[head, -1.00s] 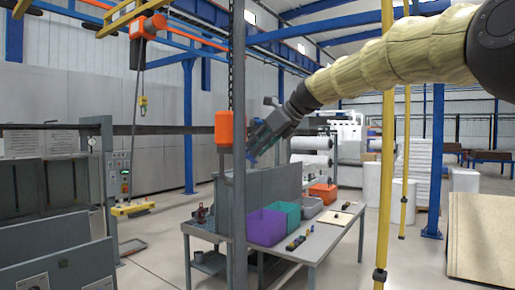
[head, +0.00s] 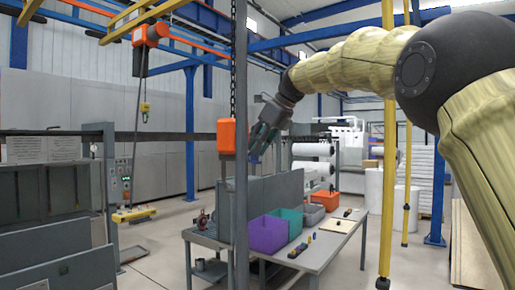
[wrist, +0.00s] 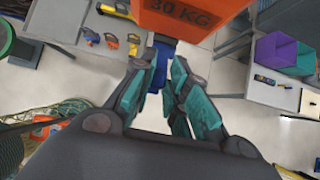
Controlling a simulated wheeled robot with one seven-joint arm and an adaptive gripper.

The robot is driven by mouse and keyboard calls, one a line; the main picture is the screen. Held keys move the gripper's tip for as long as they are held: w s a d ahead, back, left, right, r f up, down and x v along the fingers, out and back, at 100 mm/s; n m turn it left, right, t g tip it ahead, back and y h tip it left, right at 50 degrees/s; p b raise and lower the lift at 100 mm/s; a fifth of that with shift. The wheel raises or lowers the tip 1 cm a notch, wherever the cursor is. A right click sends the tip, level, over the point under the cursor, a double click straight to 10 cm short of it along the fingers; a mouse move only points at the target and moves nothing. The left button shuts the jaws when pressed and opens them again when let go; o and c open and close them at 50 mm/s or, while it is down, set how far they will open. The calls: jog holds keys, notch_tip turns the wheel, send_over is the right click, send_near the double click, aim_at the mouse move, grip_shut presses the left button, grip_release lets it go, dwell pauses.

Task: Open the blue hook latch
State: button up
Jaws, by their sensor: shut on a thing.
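The orange hook block (head: 226,137) hangs from a chain in the head view, partly behind a grey post. In the wrist view the block (wrist: 192,18), marked 30 KG, is at the top, just beyond my fingertips. The blue latch (wrist: 158,74) shows below the block, between my teal fingers. My gripper (wrist: 161,82) is shut on the blue latch. In the head view my gripper (head: 256,152) is right of the block, pointing down and left. The latch and the hook below the block cannot be made out there.
A grey table (head: 325,250) stands below, with a purple bin (head: 267,234), a teal bin (head: 289,219) and an orange bin (head: 325,200). The grey post (head: 240,110) stands close in front of the block. A yellow pole (head: 388,180) is at the right.

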jog(key=shift+r, duration=0.15)
jog(key=shift+w+a+r+g+h, duration=0.3)
jog(key=shift+r+g+h, duration=0.1)
jog(key=shift+r+h, duration=0.2)
jog(key=o, duration=0.9)
jog(key=shift+d, duration=0.15)
jog(key=shift+c, duration=0.2)
jog(key=v, duration=0.8)
jog(key=shift+s+r, duration=0.15)
jog(key=shift+r, duration=0.2)
